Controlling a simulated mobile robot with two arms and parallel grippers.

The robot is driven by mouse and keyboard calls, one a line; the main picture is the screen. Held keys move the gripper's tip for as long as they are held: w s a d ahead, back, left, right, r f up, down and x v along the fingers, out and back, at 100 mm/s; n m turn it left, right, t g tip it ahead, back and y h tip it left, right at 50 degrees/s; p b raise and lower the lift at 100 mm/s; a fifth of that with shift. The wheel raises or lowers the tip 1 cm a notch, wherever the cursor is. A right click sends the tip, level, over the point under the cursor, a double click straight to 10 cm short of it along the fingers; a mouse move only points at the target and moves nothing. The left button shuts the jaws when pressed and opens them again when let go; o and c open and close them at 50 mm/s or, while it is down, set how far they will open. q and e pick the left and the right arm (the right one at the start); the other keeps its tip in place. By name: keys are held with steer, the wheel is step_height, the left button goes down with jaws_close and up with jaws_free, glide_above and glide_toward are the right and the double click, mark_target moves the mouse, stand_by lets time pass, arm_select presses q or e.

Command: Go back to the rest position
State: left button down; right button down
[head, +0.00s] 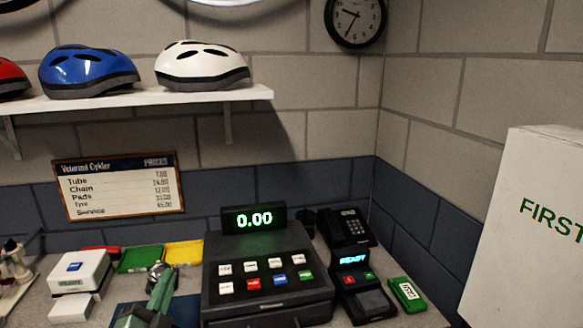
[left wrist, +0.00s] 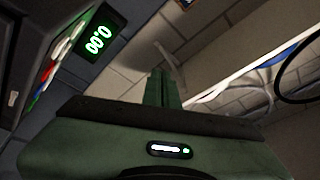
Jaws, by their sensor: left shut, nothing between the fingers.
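My left gripper (head: 160,290) is at the bottom of the head view, left of the cash register (head: 267,262). It is green, and its fingers are closed together with nothing between them. In the left wrist view the shut fingers (left wrist: 163,88) point up toward the wall and shelf. The register's display reads 0.00 and also shows in the left wrist view (left wrist: 98,40), upper left. My right gripper is in neither view.
A card terminal (head: 360,285) reading READY and a green device (head: 407,294) stand right of the register. Green (head: 140,260) and yellow (head: 184,253) trays lie behind my left gripper. A white box (head: 80,272) stands left. A white first-aid cabinet (head: 530,230) is far right. Helmets sit on a shelf (head: 130,103).

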arm_select(q)
steer(key=s+a+f+n+g+y, duration=0.35)
steer(key=s+f+n+g, duration=0.5)
steer(key=s+f, duration=0.55)
steer(key=s+d+f+g+h, duration=0.2)
steer(key=s+d+f+g, duration=0.3)
steer(key=s, duration=0.4)
steer(key=s+d+f+g+h, duration=0.2)
steer(key=s+d+f+g, duration=0.2)
steer(key=s+f, duration=0.4)
step_height(320, 180, down, 25)
steer(key=s+g+b, duration=0.1)
steer(key=s, duration=0.1)
steer(key=s+a+f+g+b, duration=0.1)
steer(key=s+a+f, duration=0.2)
steer(key=s+f, duration=1.4)
steer(key=shift+a+f, duration=0.2)
steer(key=shift+f, duration=0.4)
steer(key=shift+y, duration=0.25)
